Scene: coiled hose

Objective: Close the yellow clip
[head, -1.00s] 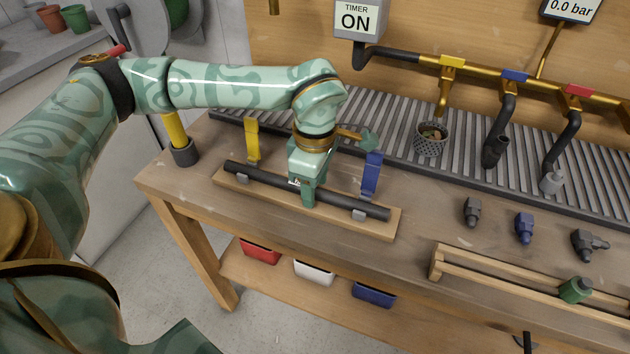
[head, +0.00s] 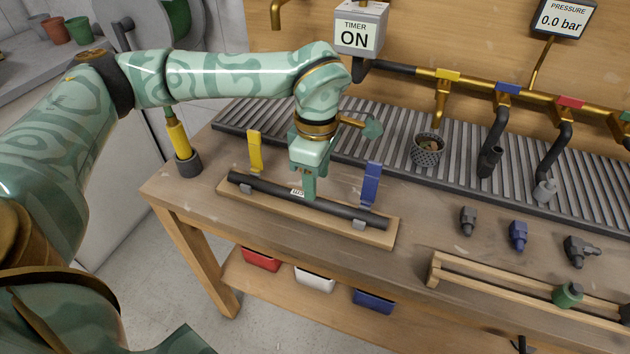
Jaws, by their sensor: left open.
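The yellow clip (head: 255,151) stands upright, its arm raised, near the left end of a wooden board (head: 385,236) on the bench. A straight black hose piece (head: 345,212) lies along the board in grey holders. The blue clip (head: 370,184) also stands upright near the right end. My left gripper (head: 303,194) is open, pointing down over the middle of the hose, between the two clips and right of the yellow one. Its fingertips overlap the hose in the picture; I cannot tell if they touch it. My right gripper is not in view.
A yellow-handled tool stands in a grey holder (head: 188,164) at the left. Several fittings and a wooden rack (head: 470,272) are at the right. Coloured bins, including a red one (head: 262,259), sit on the lower shelf.

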